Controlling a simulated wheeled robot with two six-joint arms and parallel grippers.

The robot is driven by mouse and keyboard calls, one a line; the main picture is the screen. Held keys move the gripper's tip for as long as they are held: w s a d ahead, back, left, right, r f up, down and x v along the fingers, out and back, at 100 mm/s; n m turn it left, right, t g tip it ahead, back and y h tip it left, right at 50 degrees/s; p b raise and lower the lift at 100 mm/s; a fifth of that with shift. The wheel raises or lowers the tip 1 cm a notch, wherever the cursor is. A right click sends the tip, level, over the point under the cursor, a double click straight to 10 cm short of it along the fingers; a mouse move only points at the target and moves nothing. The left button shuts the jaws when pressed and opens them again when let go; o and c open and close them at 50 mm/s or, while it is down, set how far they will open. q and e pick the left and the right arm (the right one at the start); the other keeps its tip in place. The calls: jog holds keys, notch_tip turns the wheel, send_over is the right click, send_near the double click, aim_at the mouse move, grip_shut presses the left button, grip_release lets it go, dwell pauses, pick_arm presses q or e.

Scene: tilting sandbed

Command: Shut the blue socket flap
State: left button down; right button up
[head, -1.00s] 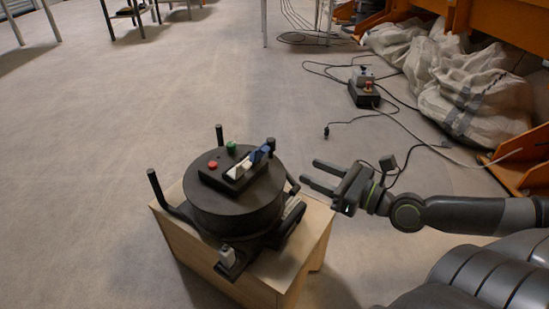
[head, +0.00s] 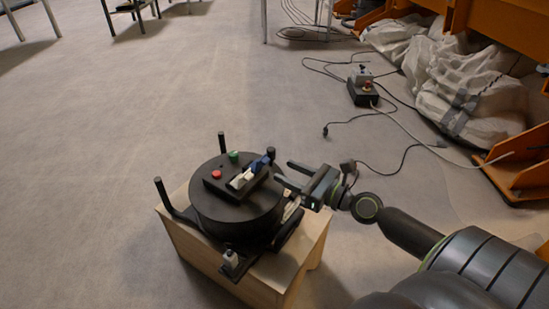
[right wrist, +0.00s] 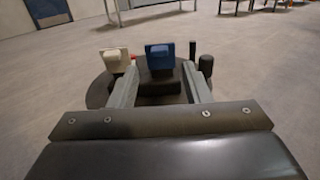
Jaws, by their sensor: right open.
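The blue socket flap (head: 261,163) is on the black box on top of the round black drum (head: 235,213). It stands raised, and its face shows in the right wrist view (right wrist: 160,56). A white flap (head: 240,179) sits beside it. My right gripper (head: 284,171) is open and empty, just right of the blue flap. In the right wrist view its two fingers point toward the flap, which shows between the fingertips; I cannot tell whether they touch it. My left gripper is not in view.
A red button (head: 216,174) and a green button (head: 233,156) share the box. Dark posts, one of them at the left (head: 160,190), stand around the drum. The wooden stand (head: 190,250) carries it. Cables and a control box (head: 362,92) lie on the floor at right.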

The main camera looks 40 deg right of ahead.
aim_at(262, 164)
jog(key=shift+p+x, duration=0.55)
jog(key=shift+x, duration=1.95)
grip_shut()
